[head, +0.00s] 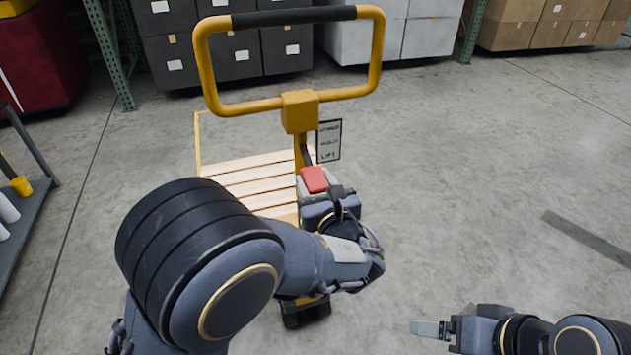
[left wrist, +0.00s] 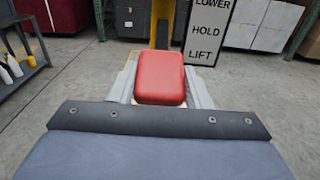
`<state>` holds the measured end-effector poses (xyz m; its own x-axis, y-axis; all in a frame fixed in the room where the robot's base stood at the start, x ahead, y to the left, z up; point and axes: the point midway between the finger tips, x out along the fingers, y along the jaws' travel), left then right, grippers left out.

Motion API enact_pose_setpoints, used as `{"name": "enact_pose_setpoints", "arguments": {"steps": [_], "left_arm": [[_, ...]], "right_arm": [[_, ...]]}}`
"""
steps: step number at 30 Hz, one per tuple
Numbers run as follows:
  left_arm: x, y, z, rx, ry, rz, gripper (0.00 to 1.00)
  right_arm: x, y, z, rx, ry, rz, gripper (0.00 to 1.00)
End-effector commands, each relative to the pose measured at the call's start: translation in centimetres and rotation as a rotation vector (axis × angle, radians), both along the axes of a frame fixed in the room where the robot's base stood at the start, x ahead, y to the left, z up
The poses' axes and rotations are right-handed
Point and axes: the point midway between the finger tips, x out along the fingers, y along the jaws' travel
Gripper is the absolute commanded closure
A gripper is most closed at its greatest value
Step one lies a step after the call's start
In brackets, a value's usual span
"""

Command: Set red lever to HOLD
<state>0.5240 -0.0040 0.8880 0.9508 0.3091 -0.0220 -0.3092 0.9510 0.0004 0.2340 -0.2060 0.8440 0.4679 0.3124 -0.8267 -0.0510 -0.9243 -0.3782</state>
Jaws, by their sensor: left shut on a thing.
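The red lever (head: 315,179) is on the yellow pallet jack (head: 300,110), below its handle. In the left wrist view the red lever's padded end (left wrist: 160,79) sits between my left gripper's two grey fingers (left wrist: 160,88). My left gripper (head: 312,184) is shut on the red lever. A sign (head: 329,141) beside the lever reads LOWER, HOLD and LIFT from top to bottom; it also shows in the left wrist view (left wrist: 208,30). The lever's level against the sign is hard to tell. My right gripper (head: 432,329) is at the bottom right, away from the jack; its finger gap does not show clearly.
A wooden pallet (head: 240,180) lies behind the jack's mast. A shelf cart (head: 28,215) with bottles and a yellow cup stands at the left. Racks with dark boxes (head: 225,55) line the back. The floor at the right is open.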

Motion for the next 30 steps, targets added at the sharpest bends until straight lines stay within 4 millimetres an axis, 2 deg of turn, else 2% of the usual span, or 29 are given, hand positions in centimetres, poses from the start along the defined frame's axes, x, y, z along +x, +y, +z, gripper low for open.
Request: {"name": "enact_pose_setpoints", "arguments": {"steps": [1,6,15,20,30], "left_arm": [[-0.1,0.0,1.0,-0.01,0.025,0.0,0.97],[-0.3,-0.1,2.3,-0.048,0.139,0.001,0.97],[-0.5,-0.1,3.7,-0.111,0.332,0.003,0.98],[-0.6,-0.2,3.6,-0.126,0.381,0.001,0.98],[-0.6,-0.2,3.4,-0.127,0.388,0.0,0.98]], "right_arm": [[0.0,0.0,1.6,0.0,0.0,0.0,0.15],[0.0,0.0,5.3,0.0,-0.001,0.0,0.15],[0.0,0.0,10.5,0.0,-0.001,0.0,0.15],[0.0,0.0,11.4,0.0,-0.001,0.0,0.15],[0.0,0.0,11.3,0.0,0.0,0.0,0.15]]}}
